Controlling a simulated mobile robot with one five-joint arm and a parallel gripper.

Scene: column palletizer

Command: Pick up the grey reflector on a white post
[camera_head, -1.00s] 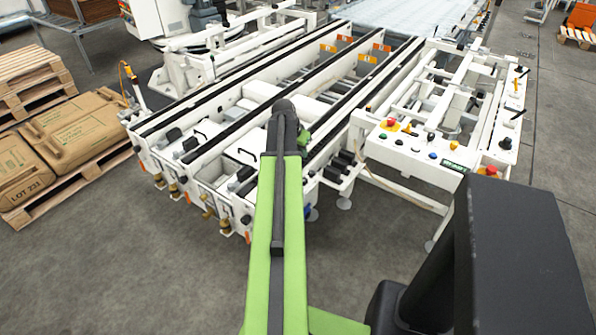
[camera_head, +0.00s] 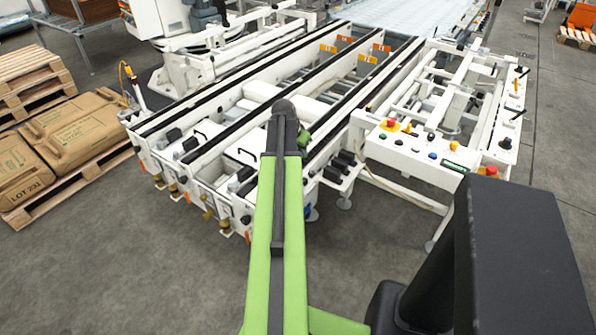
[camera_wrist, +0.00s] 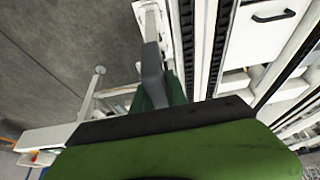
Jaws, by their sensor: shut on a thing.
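In the wrist view, a narrow grey piece (camera_wrist: 152,72) with a white post (camera_wrist: 149,22) beyond it stands at the top middle. It looks like the grey reflector on its post, though its lower end is covered. My gripper (camera_wrist: 160,94) is shut on it, with dark green finger parts beside the grey piece. My black and green wrist body hides much of the grip. In the head view my green arm reaches toward the front of the white conveyor, and the gripper and reflector are hidden there.
The white conveyor frame (camera_head: 170,166) with black rails fills the centre. A control panel (camera_head: 440,150) with buttons stands on its right. Sacks (camera_head: 78,130) lie on a pallet at the left. Open grey floor (camera_head: 100,270) lies in front. A white rail (camera_wrist: 45,138) is near my wrist.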

